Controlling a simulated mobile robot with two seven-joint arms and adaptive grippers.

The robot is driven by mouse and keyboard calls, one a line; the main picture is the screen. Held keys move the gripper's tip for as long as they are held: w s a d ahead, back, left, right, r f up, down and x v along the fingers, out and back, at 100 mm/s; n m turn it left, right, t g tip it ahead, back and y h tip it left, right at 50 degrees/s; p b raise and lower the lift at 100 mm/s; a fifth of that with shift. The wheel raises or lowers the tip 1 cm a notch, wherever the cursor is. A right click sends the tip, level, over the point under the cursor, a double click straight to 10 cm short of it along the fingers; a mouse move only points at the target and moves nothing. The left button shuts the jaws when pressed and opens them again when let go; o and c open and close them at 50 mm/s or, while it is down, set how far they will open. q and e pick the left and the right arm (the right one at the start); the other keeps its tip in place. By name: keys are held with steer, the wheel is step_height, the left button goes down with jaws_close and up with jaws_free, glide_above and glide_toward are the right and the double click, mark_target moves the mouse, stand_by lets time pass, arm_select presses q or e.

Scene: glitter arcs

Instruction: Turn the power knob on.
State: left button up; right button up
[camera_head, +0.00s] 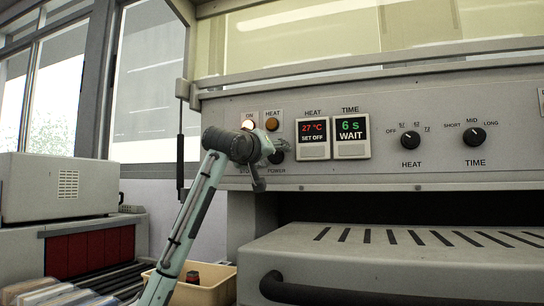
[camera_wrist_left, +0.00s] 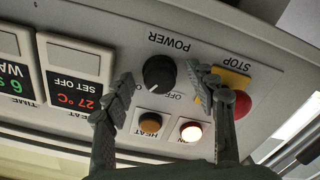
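The black round power knob (camera_wrist_left: 159,72) is on the grey control panel, below the upside-down POWER label in the left wrist view. In the head view the knob (camera_head: 280,145) shows partly behind my left gripper (camera_head: 268,165). My left gripper is open and empty in the left wrist view (camera_wrist_left: 161,77), its fingers on either side of the knob in the picture. I cannot tell whether they touch it. My right gripper is out of view.
A red stop button (camera_wrist_left: 241,103) on yellow lies beside the right finger. The ON lamp (camera_wrist_left: 190,131) glows; an amber heat lamp (camera_wrist_left: 150,123) is beside it. Displays (camera_head: 314,138) and the heat (camera_head: 411,139) and time (camera_head: 475,137) knobs are right. An oven hood (camera_head: 380,250) juts out below.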

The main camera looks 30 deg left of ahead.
arm_select(q)
steer(key=v, duration=1.2)
steer(key=shift+s+f, duration=0.1)
steer(key=shift+f, duration=0.05)
stand_by(0.3)
